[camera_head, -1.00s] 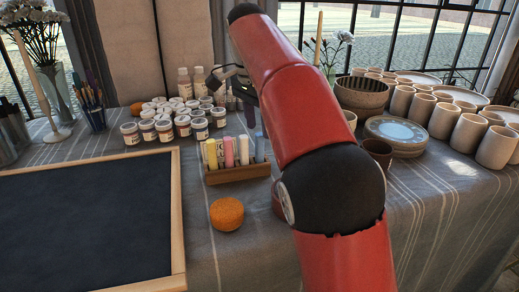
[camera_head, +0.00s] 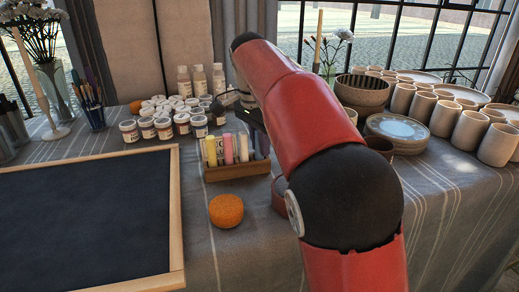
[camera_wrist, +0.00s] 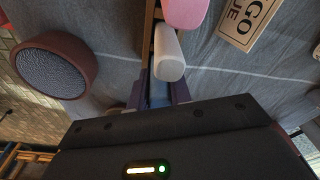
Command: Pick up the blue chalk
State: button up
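The blue chalk (camera_head: 264,145) stands at the right end of a small wooden holder (camera_head: 236,171), beside white, pink and yellow chalks. My gripper (camera_wrist: 160,98) is down at that end of the holder. In the wrist view its two dark fingers lie on either side of a bluish piece, the blue chalk (camera_wrist: 158,92), most of which is hidden by the gripper body. I cannot tell whether the fingers press on it. The white chalk (camera_wrist: 169,55) and the pink chalk (camera_wrist: 184,12) are just beyond the fingers.
A framed dark board (camera_head: 178,225) is at the left. Paint jars (camera_head: 163,129) stand behind the holder. A small brown bowl (camera_head: 379,148), plates (camera_head: 398,143) and cups (camera_head: 468,128) are at the right.

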grip_shut()
notch_tip(320, 180, up, 6)
jog(key=shift+r+p, duration=0.25)
jog(key=shift+p, duration=0.35)
jog(key=shift+s+r, duration=0.15)
jog(key=shift+r, duration=0.1)
jog(key=s+d+b, duration=0.2)
jog(key=s, duration=0.6)
jog(key=s+d+b, duration=0.2)
jog(key=s+d, duration=0.1)
jog(key=s, duration=0.6)
jog(key=shift+b, duration=0.4)
jog(key=shift+a, duration=0.1)
